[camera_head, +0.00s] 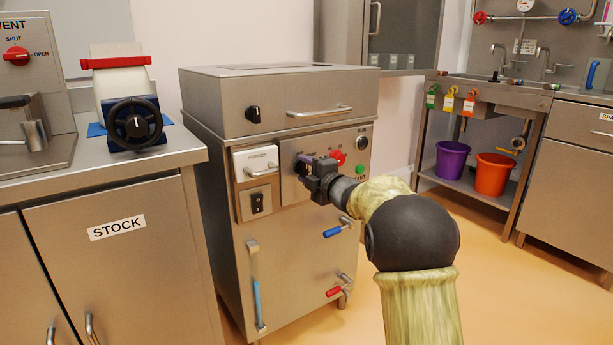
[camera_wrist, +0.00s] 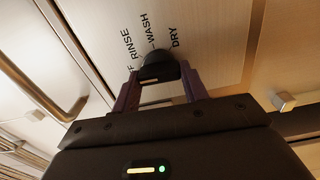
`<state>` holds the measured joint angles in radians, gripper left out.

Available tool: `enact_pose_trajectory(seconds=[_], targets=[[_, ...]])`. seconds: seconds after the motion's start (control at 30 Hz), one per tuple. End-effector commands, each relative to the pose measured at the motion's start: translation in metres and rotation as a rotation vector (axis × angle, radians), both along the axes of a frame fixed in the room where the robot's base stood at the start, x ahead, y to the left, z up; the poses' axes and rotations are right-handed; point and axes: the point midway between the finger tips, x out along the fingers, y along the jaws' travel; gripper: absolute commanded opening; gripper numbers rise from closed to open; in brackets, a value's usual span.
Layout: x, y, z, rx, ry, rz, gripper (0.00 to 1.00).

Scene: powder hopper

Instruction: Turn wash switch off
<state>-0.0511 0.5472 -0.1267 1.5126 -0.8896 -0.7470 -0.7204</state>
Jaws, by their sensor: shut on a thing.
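The wash switch (camera_wrist: 156,66) is a dark round knob on the machine's steel front panel. Printed labels RINSE, WASH and DRY fan around it, with a partly hidden label ending in F at the left. My gripper (camera_wrist: 160,76) has its two purple fingers on either side of the knob, shut on it. A pale mark shows on the knob, but I cannot tell which label it points to. In the head view my gripper (camera_head: 304,163) is at the control panel (camera_head: 350,140) of the steel machine (camera_head: 290,230) and mostly hides the knob.
A red button (camera_head: 338,157) and a green button (camera_head: 360,169) are close right of my gripper. Blue (camera_head: 337,231) and red (camera_head: 335,291) handles stick out below. Floor to the right is clear.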

Motion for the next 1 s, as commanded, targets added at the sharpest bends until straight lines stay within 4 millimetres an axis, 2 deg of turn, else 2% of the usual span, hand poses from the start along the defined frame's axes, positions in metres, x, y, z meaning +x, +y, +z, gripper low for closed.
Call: enact_pose_trajectory(seconds=[0.57, 0.6, 0.7, 1.0], targets=[[-0.0002, 0.0005, -0.0033, -0.048, -0.019, 0.001, 0.21], [-0.0002, 0.0005, -0.0034, -0.048, -0.019, 0.001, 0.48], [-0.0002, 0.0004, -0.0028, -0.046, -0.02, 0.001, 0.65], [-0.0006, -0.0002, -0.0012, -0.044, -0.022, 0.0, 0.65]])
